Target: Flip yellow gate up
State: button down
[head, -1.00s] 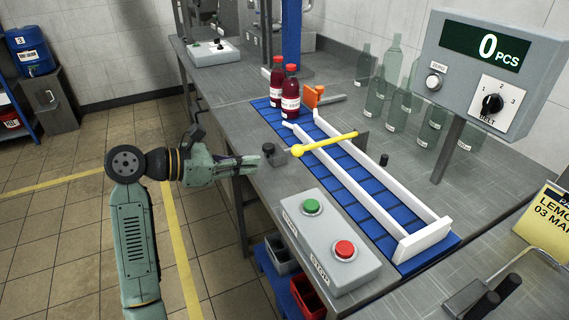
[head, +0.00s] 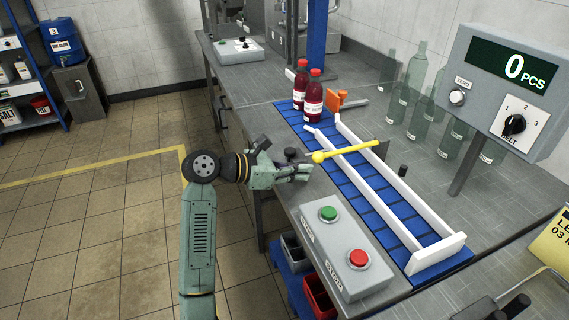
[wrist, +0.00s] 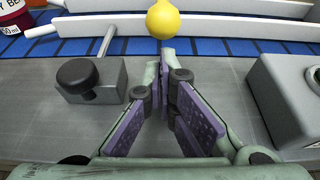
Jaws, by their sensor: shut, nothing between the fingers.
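The yellow gate (head: 347,149) is a rod lying low across the blue conveyor and its white rails, with a round yellow ball at its near end. In the wrist view the ball (wrist: 162,20) is straight ahead, just beyond the fingertips. My gripper (head: 309,173) is over the near edge of the table, just short of the ball and slightly below it in the picture. Its fingers (wrist: 168,60) come together at the tips with nothing between them. Whether the tips touch the ball is not clear.
A dark-knobbed grey block (wrist: 92,80) lies left of the fingers. A control box (head: 343,250) with green and red buttons lies to the right. Two red bottles (head: 313,97) stand on the belt near an orange piece (head: 337,102). A counter display (head: 510,80) stands behind.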

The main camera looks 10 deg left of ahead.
jog(key=shift+w+d+f, duration=0.25)
jog(key=shift+w+d, duration=0.15)
jog(key=shift+d, duration=0.15)
jog(key=shift+r, duration=0.15)
